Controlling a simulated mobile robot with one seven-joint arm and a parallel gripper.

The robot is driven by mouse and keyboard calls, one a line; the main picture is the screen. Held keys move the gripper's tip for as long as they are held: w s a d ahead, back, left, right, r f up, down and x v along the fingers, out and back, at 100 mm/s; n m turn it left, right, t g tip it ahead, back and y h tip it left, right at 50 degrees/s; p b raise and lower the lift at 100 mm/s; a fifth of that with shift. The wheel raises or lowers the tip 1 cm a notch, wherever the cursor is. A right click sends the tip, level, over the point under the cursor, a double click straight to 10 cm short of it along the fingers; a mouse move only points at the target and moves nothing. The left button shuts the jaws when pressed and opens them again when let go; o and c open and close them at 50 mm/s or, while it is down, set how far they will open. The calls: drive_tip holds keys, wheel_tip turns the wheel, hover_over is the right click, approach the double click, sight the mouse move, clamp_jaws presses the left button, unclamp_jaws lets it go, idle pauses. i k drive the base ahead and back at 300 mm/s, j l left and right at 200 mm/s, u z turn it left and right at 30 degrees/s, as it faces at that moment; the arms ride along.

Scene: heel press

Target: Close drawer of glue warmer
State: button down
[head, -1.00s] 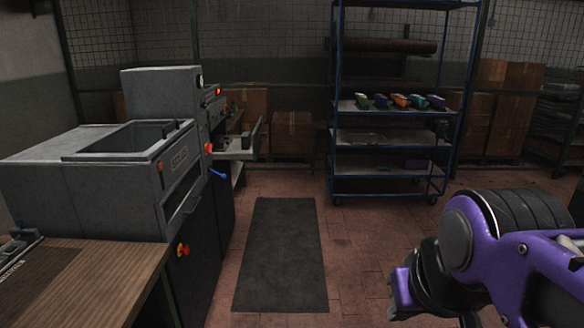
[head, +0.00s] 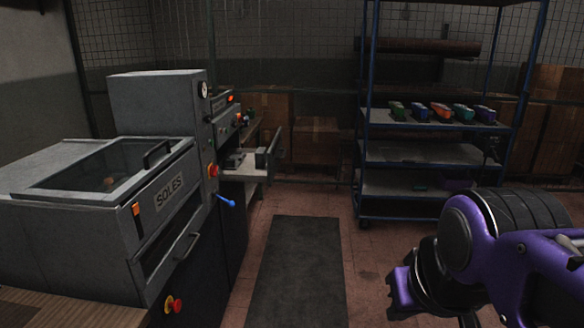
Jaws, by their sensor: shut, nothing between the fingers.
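An open drawer (head: 244,174) sticks out to the right from the far end of the row of grey machines on the left. Its upright grey front panel (head: 271,154) faces right, and dark items lie inside. The grey unit (head: 222,124) above it, with knobs and an orange light, may be the glue warmer; no label on it can be read. My purple and black gripper (head: 398,293) is at the lower right, shut and empty. It is nearer to me than the drawer, well to its right, and touches nothing visible.
A grey machine marked SOLES (head: 168,195), with a glass lid, handle and red knob, stands at left. A wooden bench (head: 70,308) is at lower left. A dark floor mat (head: 298,275) lies clear. A blue shelf trolley (head: 430,154) and boxes (head: 317,140) stand behind.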

sight(260, 165)
drive_tip(key=i+u, duration=0.15)
drive_tip(key=i, duration=0.3)
drive_tip(key=i+l+u, duration=0.2)
drive_tip(key=i, duration=0.2)
drive_tip(key=i+z, duration=0.15)
drive_tip(key=i, duration=0.8)
